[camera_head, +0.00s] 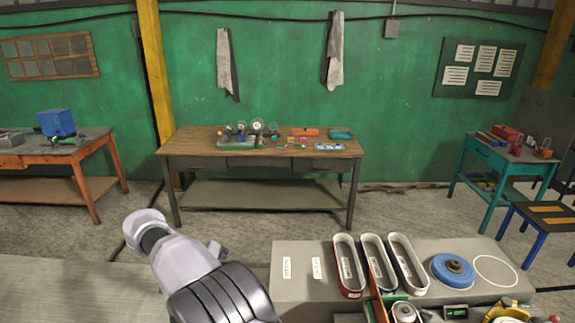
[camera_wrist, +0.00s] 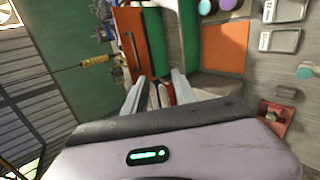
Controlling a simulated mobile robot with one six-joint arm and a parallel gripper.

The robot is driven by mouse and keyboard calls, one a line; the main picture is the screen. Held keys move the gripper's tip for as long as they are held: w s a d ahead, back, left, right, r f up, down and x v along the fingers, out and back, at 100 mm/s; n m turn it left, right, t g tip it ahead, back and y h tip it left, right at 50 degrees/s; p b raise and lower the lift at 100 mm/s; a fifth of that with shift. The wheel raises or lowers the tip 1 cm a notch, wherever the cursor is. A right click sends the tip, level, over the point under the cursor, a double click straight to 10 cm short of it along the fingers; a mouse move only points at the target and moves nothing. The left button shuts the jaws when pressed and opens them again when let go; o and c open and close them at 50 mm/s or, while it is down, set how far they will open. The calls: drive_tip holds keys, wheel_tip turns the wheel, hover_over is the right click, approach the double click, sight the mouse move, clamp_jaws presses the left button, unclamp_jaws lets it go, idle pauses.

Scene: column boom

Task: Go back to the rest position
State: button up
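My gripper (camera_wrist: 159,88) shows in the wrist view with its two pale fingers apart. A small red and pale thing lies in the gap behind the fingertips; I see no clear grip on it. In the head view my pale arm (camera_head: 185,260) reaches up from the bottom edge, left of the grey bench top; the gripper itself cannot be made out there.
The grey bench top (camera_head: 305,291) holds three long oval trays (camera_head: 408,262), a blue round piece (camera_head: 453,270) and several tools. A wooden workbench (camera_head: 190,142) with small items stands by the green wall. Orange panels (camera_wrist: 225,45) and a yellow-handled tool (camera_wrist: 95,60) show in the wrist view.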

drive_tip(key=d+r+y+b, duration=0.25)
drive_tip(key=d+b, duration=0.25)
drive_tip(key=d, duration=0.5)
drive_tip(key=s+d+f+y+b, duration=0.4)
drive_tip(key=s+d+y+b, duration=0.1)
drive_tip(key=s+d+b, duration=0.35)
drive_tip(key=s+d+f+m+t+y+b, duration=0.3)
drive_tip(key=s+f+m+t+y+b, duration=0.1)
drive_tip(key=s+f+b, duration=0.7)
drive_tip(key=shift+s+f+m+t+y, duration=0.45)
drive_tip(key=shift+s+f+t, duration=0.3)
drive_tip(key=shift+s+t, duration=0.45)
